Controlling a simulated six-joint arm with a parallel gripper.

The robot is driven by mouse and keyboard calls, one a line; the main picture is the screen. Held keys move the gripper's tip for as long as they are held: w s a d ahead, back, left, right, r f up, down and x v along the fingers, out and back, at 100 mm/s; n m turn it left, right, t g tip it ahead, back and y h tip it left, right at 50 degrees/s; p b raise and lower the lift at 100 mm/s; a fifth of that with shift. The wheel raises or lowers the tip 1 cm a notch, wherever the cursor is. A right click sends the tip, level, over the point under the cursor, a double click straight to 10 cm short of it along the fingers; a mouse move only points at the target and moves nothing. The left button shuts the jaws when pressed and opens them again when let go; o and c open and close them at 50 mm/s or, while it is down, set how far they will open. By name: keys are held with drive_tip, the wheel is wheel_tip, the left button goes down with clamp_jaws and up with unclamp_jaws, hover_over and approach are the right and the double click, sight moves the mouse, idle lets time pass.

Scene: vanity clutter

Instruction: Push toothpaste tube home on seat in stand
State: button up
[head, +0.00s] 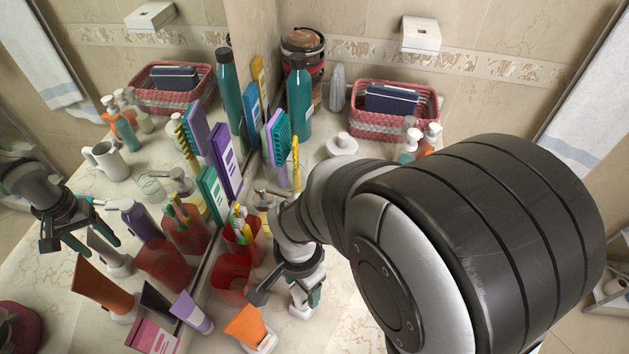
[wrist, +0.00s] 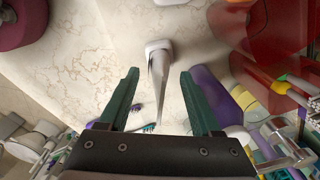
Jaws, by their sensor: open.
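A slim pale grey tube (wrist: 158,85) stands in a small white stand (wrist: 157,46), between my fingers in the wrist view. My gripper (wrist: 156,75) is open, with a green-padded finger on each side and visible gaps to the tube. In the head view my gripper (head: 287,296) is low over the counter, with the white stand (head: 301,311) just under it. My gripper hides most of the tube there. The mirror reflection shows the grey tube (head: 102,247) leaning in its stand. How deep it sits I cannot tell.
An orange tube (head: 245,326) in another white stand is close in front. A purple bottle (wrist: 208,88) is close beside my right finger. Bare marble counter (wrist: 95,50) lies left of the tube in the wrist view.

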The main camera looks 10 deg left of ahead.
wheel_tip(320, 180, up, 15)
drive_tip(key=shift+r, duration=0.15)
drive_tip(key=s+d+f+n+y, duration=0.1)
drive_tip(key=s+d+f, duration=0.1)
drive_tip(key=s+d, duration=0.8)
drive_tip(key=d, duration=0.4)
drive_tip(key=shift+n+y, duration=0.3)
drive_tip(key=shift+y, duration=0.1)
